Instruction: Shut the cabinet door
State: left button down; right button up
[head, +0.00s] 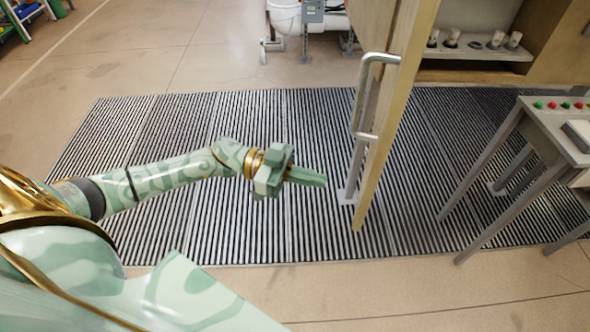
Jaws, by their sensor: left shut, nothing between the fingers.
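The cabinet door (395,110) is wooden and stands open, seen nearly edge-on right of centre. A silver bar handle (358,98) is fixed on its left face. The open cabinet (555,45) shows at the top right, with a shelf inside. My left gripper (318,178) is shut and empty, pointing right. It is to the left of the door's lower part, with a gap between them in the picture. My right gripper is not in view.
A grey metal table (550,125) with coloured buttons stands at the right. A striped floor mat (240,230) lies under the arm and door. White equipment (290,18) stands behind at the top.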

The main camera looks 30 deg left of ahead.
pick_arm(q)
jog(key=x, duration=0.7)
jog(key=shift+w+p, duration=0.15)
jog(key=shift+p, duration=0.25)
